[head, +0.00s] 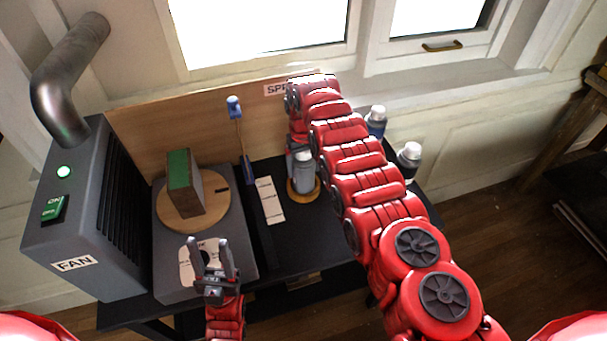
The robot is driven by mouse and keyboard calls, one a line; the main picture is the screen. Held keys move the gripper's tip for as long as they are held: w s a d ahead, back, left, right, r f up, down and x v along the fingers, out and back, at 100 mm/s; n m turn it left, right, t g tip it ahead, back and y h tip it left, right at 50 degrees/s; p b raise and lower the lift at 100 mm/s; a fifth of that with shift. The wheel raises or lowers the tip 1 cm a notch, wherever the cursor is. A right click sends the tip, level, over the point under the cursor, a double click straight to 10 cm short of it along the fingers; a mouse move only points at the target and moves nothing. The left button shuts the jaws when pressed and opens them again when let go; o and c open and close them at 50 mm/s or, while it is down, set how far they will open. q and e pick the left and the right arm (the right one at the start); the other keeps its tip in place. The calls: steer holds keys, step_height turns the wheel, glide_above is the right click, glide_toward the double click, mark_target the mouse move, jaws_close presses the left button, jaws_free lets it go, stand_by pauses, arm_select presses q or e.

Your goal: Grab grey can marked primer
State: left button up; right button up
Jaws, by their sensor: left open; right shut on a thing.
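A grey can (303,172) stands upright over a small round wooden base on the dark bench; any marking on it is unreadable here. My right gripper (298,148) points down at the can and is shut on it, with its fingers partly hidden by my red arm. My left gripper (213,262) is open and empty, low in front of the grey turntable unit.
A grey fan box (85,220) with a pipe stands at left. A green-topped block (185,183) sits on a wooden disc (213,200). A blue-topped tool (236,115) stands behind.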

jaws_close()
steer(key=shift+r, duration=0.1)
